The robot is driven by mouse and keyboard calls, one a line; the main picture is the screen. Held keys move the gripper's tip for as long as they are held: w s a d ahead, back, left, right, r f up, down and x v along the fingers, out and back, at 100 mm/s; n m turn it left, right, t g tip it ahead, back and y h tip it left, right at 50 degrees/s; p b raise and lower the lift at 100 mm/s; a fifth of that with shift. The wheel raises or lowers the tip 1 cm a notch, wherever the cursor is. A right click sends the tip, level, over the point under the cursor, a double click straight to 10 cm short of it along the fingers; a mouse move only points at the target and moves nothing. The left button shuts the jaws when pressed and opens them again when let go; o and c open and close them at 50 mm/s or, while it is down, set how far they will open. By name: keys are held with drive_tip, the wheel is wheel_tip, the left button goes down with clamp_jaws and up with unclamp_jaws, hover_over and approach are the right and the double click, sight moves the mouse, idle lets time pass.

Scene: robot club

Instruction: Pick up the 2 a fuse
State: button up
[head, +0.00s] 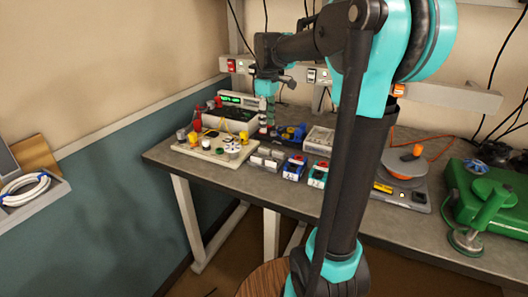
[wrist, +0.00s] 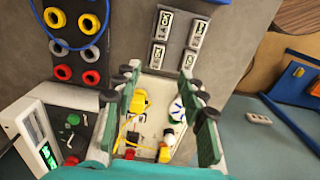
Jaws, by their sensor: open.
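My gripper (head: 268,112) points down above the left part of the workbench. In the wrist view its two green-padded fingers (wrist: 164,95) stand apart with nothing held between them. Beyond the fingertips lies a pale board (wrist: 152,86) with yellow, red and white parts; the head view shows it at the bench's left end (head: 205,152). Beside it is a dark grey tray (wrist: 178,38) with several small white pieces bearing dark markings. I cannot read these markings, so I cannot tell which piece, if any, is the 2 A fuse.
A unit with a green display (wrist: 45,155) stands beside the gripper. Small blue boxes (head: 294,168), a grey device with a round top (head: 405,165) and a green machine (head: 485,195) stand farther right.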

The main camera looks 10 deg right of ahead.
sight(267, 148)
drive_tip(key=f, duration=1)
drive_tip(key=shift+w+f, duration=0.1)
drive_tip(key=shift+w, duration=0.1)
clamp_jaws()
